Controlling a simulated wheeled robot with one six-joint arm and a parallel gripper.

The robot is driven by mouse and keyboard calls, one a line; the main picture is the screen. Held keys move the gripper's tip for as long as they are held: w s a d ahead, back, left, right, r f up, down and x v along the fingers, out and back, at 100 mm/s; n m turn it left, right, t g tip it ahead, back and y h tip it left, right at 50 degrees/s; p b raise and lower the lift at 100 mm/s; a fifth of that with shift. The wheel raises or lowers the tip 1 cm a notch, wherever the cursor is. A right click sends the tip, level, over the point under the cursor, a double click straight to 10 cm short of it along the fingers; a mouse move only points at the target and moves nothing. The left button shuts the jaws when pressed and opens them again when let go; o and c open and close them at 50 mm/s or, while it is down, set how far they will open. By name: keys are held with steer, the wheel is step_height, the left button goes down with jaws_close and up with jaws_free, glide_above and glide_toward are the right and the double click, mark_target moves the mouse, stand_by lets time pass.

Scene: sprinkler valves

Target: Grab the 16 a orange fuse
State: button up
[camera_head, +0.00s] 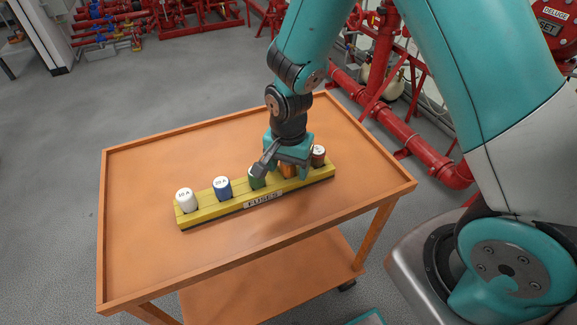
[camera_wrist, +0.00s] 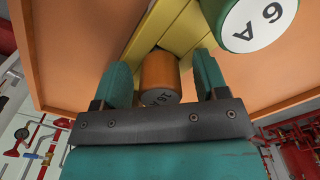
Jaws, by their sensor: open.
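The orange fuse (camera_head: 287,171) stands in the yellow fuse holder (camera_head: 240,203), partly hidden under my gripper (camera_head: 286,165) in the head view. In the wrist view, the orange fuse (camera_wrist: 160,72) sits between the two teal fingers of my gripper (camera_wrist: 160,64), its grey marked end facing the camera. The fingers are open, one on each side, with a visible gap to the fuse on both sides. The holder (camera_wrist: 150,28) also shows behind it in the wrist view.
The green fuse (camera_head: 256,180), marked 6 A in the wrist view (camera_wrist: 256,22), is beside it. A brown fuse (camera_head: 318,157), a blue fuse (camera_head: 222,188) and a white fuse (camera_head: 186,200) share the holder. The orange cart top (camera_head: 150,160) is otherwise clear, with a raised rim.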

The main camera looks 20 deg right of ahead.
steer(key=c, duration=1)
steer(key=shift+r, duration=0.15)
